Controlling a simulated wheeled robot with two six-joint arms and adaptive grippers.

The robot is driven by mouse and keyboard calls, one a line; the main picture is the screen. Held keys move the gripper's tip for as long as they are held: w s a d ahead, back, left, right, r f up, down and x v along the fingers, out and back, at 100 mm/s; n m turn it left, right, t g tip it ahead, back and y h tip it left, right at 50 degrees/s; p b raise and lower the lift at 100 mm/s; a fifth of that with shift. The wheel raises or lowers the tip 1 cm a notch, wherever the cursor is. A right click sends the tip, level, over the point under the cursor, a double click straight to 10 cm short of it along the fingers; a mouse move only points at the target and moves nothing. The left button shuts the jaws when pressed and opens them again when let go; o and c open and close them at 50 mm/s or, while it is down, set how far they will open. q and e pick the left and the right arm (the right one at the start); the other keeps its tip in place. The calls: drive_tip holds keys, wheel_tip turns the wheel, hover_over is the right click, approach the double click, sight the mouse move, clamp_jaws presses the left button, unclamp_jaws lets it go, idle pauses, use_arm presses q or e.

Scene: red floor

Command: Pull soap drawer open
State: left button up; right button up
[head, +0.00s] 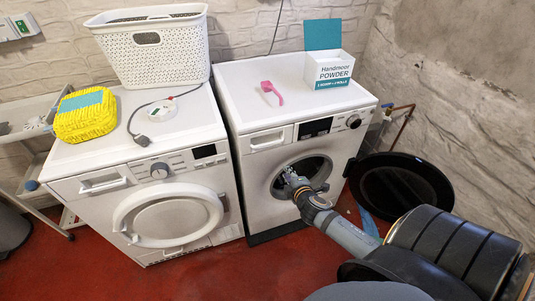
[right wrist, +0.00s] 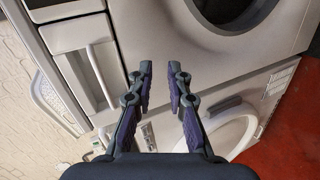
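The right washing machine (head: 256,185) has its soap drawer (head: 268,138) at the upper left of its front. The drawer looks flush with the panel. In the right wrist view the drawer (right wrist: 72,36) is left of the fingers, with a long pale handle (right wrist: 102,76). My right gripper (head: 291,181) is in front of the round drum opening in the head view, lower and to the right of the drawer. Its two fingers (right wrist: 160,72) are apart with nothing between them, and they do not touch the handle. My left gripper is not in view.
The right machine's dark round door (head: 402,186) stands open to the right. A left washing machine (head: 142,175) stands beside it, with a white basket (head: 155,48) and yellow pack (head: 86,114) on top. A powder box (head: 329,71) and pink brush (head: 271,93) lie on the right machine.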

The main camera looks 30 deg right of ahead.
sight(269, 144)
drive_tip(key=w+a+r+n+t, duration=0.2)
drive_tip(key=a+r+t, duration=0.1)
drive_tip(key=r, duration=0.6)
drive_tip(key=shift+g+y, duration=0.3)
drive_tip(key=x, duration=1)
drive_tip(key=shift+f+b, duration=0.25)
drive_tip(key=shift+b, duration=0.15)
clamp_jaws()
